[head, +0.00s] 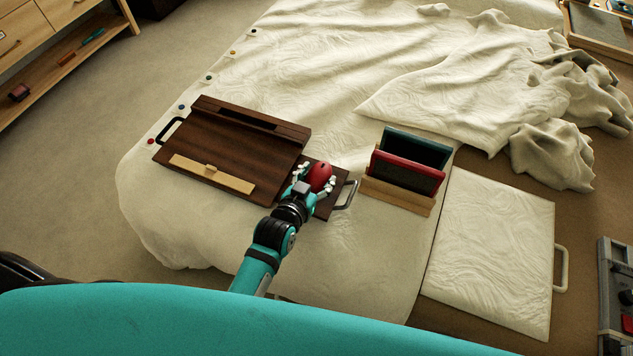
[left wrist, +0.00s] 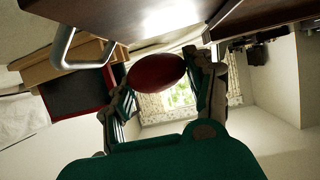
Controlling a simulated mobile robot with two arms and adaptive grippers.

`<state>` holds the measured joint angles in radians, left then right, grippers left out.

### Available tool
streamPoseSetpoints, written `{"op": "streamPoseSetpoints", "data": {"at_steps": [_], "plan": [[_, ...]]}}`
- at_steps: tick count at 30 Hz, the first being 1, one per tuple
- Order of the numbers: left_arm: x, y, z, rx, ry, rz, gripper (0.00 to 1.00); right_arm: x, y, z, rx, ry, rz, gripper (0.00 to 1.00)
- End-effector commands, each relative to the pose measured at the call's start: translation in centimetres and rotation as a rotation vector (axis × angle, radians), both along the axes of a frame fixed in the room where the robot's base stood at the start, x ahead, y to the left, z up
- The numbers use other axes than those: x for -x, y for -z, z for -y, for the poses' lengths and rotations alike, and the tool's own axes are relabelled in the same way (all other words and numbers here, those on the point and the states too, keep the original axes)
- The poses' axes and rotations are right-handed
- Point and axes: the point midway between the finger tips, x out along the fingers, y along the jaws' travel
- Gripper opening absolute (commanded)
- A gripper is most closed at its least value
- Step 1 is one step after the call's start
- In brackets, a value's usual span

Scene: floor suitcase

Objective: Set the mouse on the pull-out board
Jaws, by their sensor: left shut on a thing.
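The red mouse (head: 320,176) is held by my left gripper (head: 313,188) over the pull-out board. It also shows in the left wrist view (left wrist: 157,74), between the two fingers. The dark brown pull-out board (head: 327,208) sticks out from the right side of the lap desk (head: 225,147) and has a metal handle (head: 346,194). My gripper and forearm hide part of the board. I cannot tell whether the mouse touches the board. My right gripper is in neither view.
The lap desk lies on a cream-covered bed (head: 370,285), with a light wood strip (head: 212,172) on it. A wooden holder (head: 397,197) with red and green upright panels stands just right of the board. A white panel with a handle (head: 490,245) lies farther right.

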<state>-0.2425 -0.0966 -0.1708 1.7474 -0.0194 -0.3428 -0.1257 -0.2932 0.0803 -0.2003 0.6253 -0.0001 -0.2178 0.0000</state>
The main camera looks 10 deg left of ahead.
Motion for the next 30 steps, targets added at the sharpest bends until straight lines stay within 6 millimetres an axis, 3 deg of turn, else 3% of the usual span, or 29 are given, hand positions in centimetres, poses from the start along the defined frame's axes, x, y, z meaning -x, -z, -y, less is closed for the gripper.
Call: {"op": "streamPoseSetpoints", "data": {"at_steps": [2,6,9,20,21,26,30], "plan": [[-1.1,0.0,-0.2,0.0,-0.001,0.002,0.21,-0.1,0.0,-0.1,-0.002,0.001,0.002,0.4],[-0.7,2.7,-0.2,-0.002,-0.001,-0.002,0.21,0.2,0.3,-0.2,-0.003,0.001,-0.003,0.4],[-0.7,3.4,-0.2,-0.001,-0.001,0.0,0.21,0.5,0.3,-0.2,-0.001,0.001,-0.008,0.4],[-0.7,3.8,-0.2,0.0,-0.001,0.002,0.21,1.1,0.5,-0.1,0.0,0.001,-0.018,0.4],[-0.7,3.8,-0.1,0.0,-0.001,0.001,0.57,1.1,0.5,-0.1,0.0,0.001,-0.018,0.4],[-0.7,3.8,-0.1,0.0,-0.001,0.001,0.78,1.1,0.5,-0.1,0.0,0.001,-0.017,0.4],[-0.7,3.8,-0.1,0.0,-0.001,0.001,0.78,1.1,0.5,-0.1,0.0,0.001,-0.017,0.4]]}}
